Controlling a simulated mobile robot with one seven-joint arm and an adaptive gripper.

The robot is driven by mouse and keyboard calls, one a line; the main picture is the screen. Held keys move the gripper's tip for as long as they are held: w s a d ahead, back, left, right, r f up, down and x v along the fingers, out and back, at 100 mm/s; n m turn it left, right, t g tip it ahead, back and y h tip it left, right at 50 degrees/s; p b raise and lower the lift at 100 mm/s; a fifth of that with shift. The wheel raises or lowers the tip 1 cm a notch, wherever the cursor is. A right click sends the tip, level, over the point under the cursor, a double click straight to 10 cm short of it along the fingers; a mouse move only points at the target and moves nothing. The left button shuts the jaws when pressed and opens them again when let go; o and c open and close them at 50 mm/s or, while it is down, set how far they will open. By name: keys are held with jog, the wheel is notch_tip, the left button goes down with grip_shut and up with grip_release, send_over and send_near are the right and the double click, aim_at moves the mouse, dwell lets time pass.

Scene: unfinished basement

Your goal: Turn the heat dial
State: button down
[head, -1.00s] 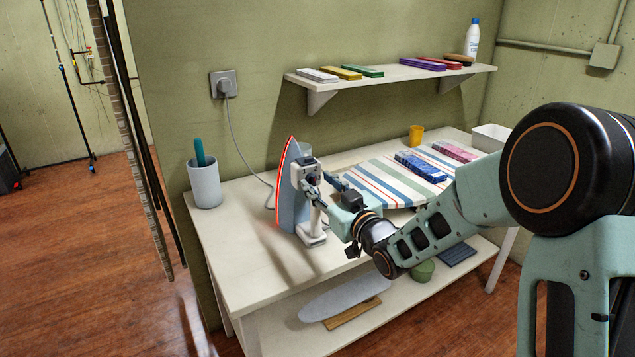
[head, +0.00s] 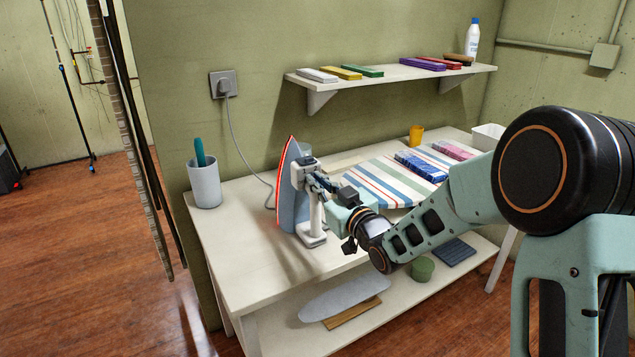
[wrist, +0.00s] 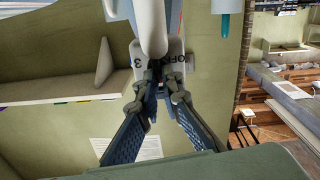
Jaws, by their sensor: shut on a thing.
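The iron (head: 293,190) stands upright on its heel at the left part of the white table, with its red-edged soleplate facing left. Its white body and handle (head: 317,215) face my arm. In the wrist view, the heat dial (wrist: 174,76) is a pale piece with dark marks that look like "OFF" and "3". My gripper (head: 318,182) reaches the iron from the right, near its top. In the wrist view, my gripper's fingertips (wrist: 159,88) are closed together on the dial's front. The fingers hide the middle of the dial.
A white cup (head: 204,186) with a teal handle stands at the table's left end. The cord runs from the iron to a wall socket (head: 223,84). A striped ironing pad (head: 385,182) lies to the right. A wall shelf (head: 390,78) hangs above.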

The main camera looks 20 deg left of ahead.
jog(key=b, duration=0.1)
jog(key=n+b, duration=0.1)
jog(key=b, duration=0.1)
jog(key=shift+f+n, duration=0.25)
jog(key=shift+n, duration=0.05)
jog(key=n+b, duration=0.2)
jog(key=b, duration=0.3)
jog(key=shift+s+a+n+b, duration=0.1)
jog(key=shift+a+n+b, duration=0.05)
jog(key=shift+n+b, duration=0.2)
jog(key=shift+r+n+b, duration=0.15)
jog(key=shift+n+b, duration=0.35)
jog(key=shift+n, duration=0.05)
jog(key=c, duration=1.8)
grip_release()
jog(key=shift+o, duration=0.2)
